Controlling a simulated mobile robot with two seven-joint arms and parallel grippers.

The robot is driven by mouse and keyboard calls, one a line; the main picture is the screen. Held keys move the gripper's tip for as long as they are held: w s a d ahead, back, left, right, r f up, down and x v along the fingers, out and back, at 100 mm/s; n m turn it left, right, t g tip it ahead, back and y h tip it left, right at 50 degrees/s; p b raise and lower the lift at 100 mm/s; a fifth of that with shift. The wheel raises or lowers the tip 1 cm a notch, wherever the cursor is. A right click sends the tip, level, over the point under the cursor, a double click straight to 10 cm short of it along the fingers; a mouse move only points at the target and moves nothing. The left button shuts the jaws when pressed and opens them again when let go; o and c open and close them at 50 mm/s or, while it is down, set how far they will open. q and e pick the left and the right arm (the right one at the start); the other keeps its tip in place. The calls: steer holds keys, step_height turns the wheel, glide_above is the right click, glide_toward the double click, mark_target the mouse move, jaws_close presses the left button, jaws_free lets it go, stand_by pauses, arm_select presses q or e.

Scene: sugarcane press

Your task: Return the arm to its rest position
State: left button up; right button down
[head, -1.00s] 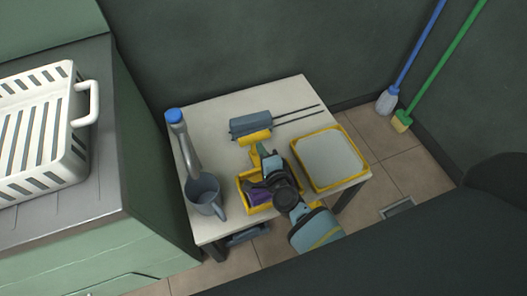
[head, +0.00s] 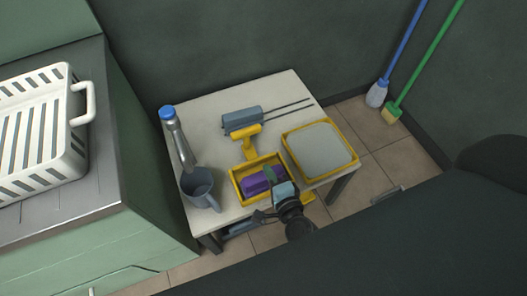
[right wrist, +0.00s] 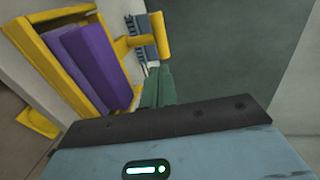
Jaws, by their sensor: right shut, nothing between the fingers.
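My right gripper (head: 269,174) shows at the front edge of the small white table, over the near right part of a yellow open box (head: 238,188) with purple blocks (head: 258,184) in it. Its green fingers are shut and hold nothing. In the right wrist view the green fingers (right wrist: 158,88) are together, and the yellow box (right wrist: 70,87) with the purple blocks (right wrist: 97,65) is to their left. I cannot tell whether the gripper touches the box. My left gripper is not in view.
The white table (head: 203,114) also bears a grey mug (head: 199,190), a blue-capped metal tube (head: 180,141), a grey block with two rods (head: 242,120) and a yellow-rimmed tray (head: 320,149). A green counter with a white basket (head: 70,150) stands left. A broom (head: 392,113) and mop (head: 376,95) lean right.

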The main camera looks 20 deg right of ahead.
steer(key=shift+s, duration=0.1)
steer(key=s+d+f+n+g, duration=0.25)
steer(key=s+n, duration=0.35)
steer(key=s, duration=0.6)
steer(key=s+d+f+n+g+y, duration=0.1)
steer(key=s+n+g, duration=0.3)
steer(key=s+n, duration=0.5)
steer(key=s+d+f+n+g, duration=0.1)
steer(key=s+f+n+g, duration=0.2)
steer(key=s, duration=1.1)
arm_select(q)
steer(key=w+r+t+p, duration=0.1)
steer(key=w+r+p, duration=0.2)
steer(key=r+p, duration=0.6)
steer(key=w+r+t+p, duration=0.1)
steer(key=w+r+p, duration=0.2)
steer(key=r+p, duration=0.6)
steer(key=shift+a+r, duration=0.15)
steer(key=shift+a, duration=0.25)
arm_select(e)
steer(key=w+r+t, duration=0.1)
steer(key=w+r, duration=0.2)
steer(key=r, duration=0.6)
steer(key=w+r+n+t, duration=0.1)
steer(key=w+r, duration=0.2)
steer(key=r, duration=0.7)
steer(key=shift+d+n, duration=0.3)
